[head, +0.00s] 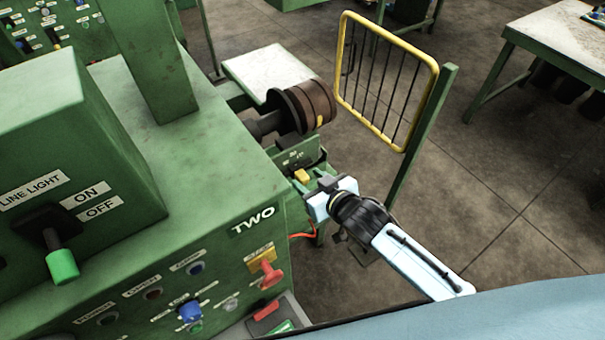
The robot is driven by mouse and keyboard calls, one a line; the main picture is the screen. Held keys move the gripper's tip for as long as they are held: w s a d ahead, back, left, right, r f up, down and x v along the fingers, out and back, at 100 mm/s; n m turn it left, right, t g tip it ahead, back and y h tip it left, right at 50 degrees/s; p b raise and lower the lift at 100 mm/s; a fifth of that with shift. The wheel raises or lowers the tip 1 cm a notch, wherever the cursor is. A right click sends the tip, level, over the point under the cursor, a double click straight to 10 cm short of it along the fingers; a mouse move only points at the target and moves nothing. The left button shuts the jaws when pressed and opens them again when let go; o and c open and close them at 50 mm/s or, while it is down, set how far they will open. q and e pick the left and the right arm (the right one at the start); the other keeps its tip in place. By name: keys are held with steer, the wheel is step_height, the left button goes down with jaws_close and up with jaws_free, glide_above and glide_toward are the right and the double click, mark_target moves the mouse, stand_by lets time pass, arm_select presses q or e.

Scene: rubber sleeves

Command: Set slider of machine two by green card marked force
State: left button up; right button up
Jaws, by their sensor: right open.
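Machine two (215,190) is a green housing with a "TWO" label on its side. A small yellow knob (301,175), which looks like the slider, sits below a green plate (297,154) with faint markings, under the brown drum. My right gripper (309,184) is open, with its dark fingers right by the yellow knob. I cannot tell whether they touch it. A green piece with a white edge (284,327) shows at the bottom edge, mostly cut off; I cannot read any "force" marking on it. My left gripper is not in view.
The brown drum (313,101) juts out above the slider. A yellow-framed barred guard (389,75) on a green post stands to the right. The front panel has a red emergency-style knob (268,272) and a blue knob (189,311). Open floor lies to the right.

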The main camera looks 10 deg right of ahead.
mark_target(303, 177)
steer(key=shift+x, duration=1.85)
steer(key=shift+c, duration=0.2)
jaws_close()
